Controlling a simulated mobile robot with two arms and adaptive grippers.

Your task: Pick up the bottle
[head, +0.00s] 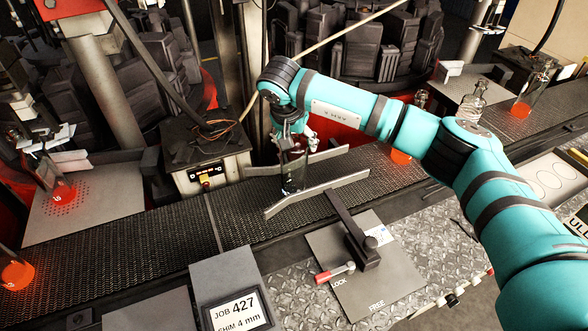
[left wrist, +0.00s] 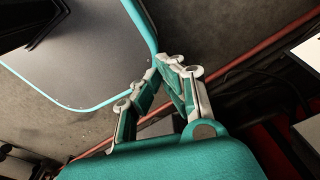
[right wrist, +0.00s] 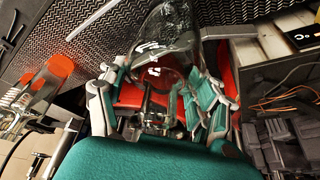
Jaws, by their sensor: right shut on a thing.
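My right gripper (head: 294,143) is shut on a clear glass bottle (head: 292,176). The bottle is upright, between two metal guide rails at the conveyor. I cannot tell whether its base touches the belt. In the right wrist view the bottle (right wrist: 168,45) sits between both fingers of the right gripper (right wrist: 165,85), its body reaching past the fingertips. My left gripper (left wrist: 160,62) shows only in the left wrist view. Its fingertips meet, with nothing held, over a floor and a teal-edged panel.
The conveyor (head: 125,251) runs across the middle, with an angled guide rail (head: 318,192) in front of the bottle. Other bottles with glowing orange bases stand at left and right, with a clear bottle (head: 472,105) at upper right.

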